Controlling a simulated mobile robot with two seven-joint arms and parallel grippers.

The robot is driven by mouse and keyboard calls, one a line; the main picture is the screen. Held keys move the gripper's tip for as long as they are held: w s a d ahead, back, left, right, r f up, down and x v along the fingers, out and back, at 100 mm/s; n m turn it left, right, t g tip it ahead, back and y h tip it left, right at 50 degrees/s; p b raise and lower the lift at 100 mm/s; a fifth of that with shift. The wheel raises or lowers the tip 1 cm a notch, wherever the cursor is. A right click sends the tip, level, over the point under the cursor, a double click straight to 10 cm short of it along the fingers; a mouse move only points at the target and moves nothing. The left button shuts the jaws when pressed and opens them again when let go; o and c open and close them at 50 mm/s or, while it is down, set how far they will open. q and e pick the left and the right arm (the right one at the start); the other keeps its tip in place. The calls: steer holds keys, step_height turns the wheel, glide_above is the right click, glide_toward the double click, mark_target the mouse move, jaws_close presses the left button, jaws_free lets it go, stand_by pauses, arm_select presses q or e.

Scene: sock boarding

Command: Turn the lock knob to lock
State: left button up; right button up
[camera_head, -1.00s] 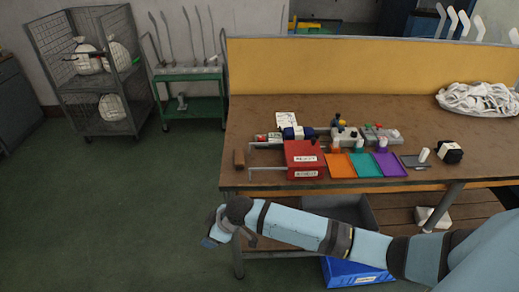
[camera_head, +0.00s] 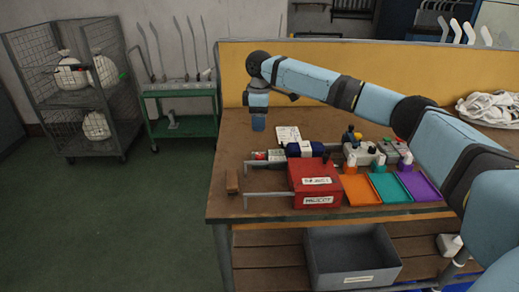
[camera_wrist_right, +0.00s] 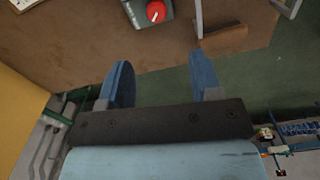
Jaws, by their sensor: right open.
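A round red knob (camera_wrist_right: 156,11) with a small white mark sits on a grey box (camera_wrist_right: 136,14) at the top of the right wrist view. In the head view, a small grey unit with a red and green end (camera_head: 260,155) lies near the table's left side; I cannot tell for sure that it is the same thing. My right gripper (camera_head: 258,124) points down above the table's far left part, behind that unit. Its two blue fingers (camera_wrist_right: 162,82) are apart with nothing between them, clear of the knob. My left gripper is not in view.
Red boxes (camera_head: 316,172) with metal bars reaching left stand near the table's front edge. A brown block (camera_head: 232,180) lies at the left edge. Orange (camera_head: 360,190), teal (camera_head: 390,188) and purple (camera_head: 419,185) trays sit to the right. A yellow panel (camera_head: 410,68) rises behind the table.

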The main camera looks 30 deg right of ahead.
steer(key=b, duration=0.1)
glide_toward(260, 155)
steer(key=shift+s, duration=0.1)
step_height(260, 155, down, 8)
steer(key=shift+f+b, duration=0.1)
steer(key=shift+b, duration=0.9)
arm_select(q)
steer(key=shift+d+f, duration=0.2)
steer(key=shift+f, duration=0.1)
arm_select(e)
steer(key=shift+f, duration=0.65)
steer(key=shift+c, duration=0.2)
